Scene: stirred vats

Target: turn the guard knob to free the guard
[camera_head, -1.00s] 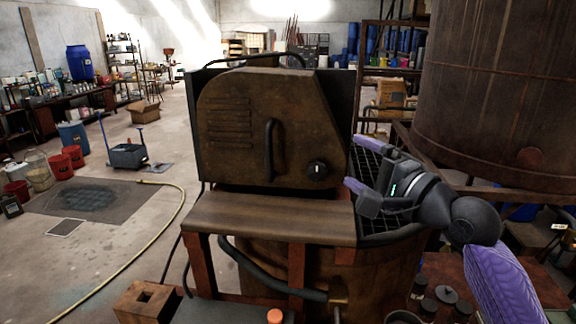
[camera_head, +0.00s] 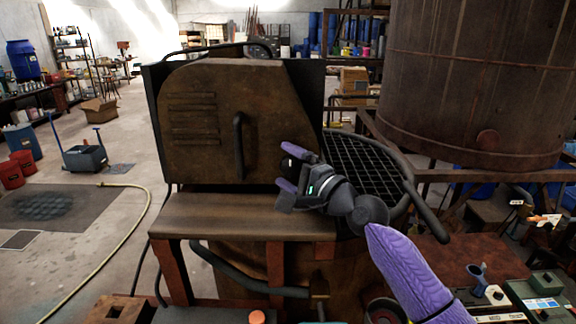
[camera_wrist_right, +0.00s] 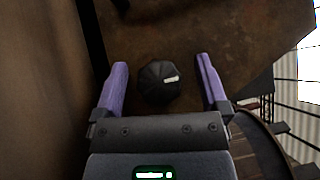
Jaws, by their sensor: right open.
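The guard (camera_head: 212,120) is a rusty brown plate with slots and a dark vertical handle (camera_head: 239,146), upright behind a wooden ledge. The guard knob is a black faceted knob with a pale mark; it shows in the right wrist view (camera_wrist_right: 158,82) between the two purple fingers. My right gripper (camera_head: 283,166) is open at the guard's lower right, and it also shows in the right wrist view (camera_wrist_right: 163,85). Its fingers stand on either side of the knob, with gaps to both. In the head view the gripper mostly hides the knob. My left gripper is not in view.
A wooden ledge (camera_head: 225,218) lies below the guard. A black grate (camera_head: 362,165) over a vat is right of the gripper. A large rusty tank (camera_head: 470,85) stands at the right. Open concrete floor with a yellow hose (camera_head: 125,238) is at the left.

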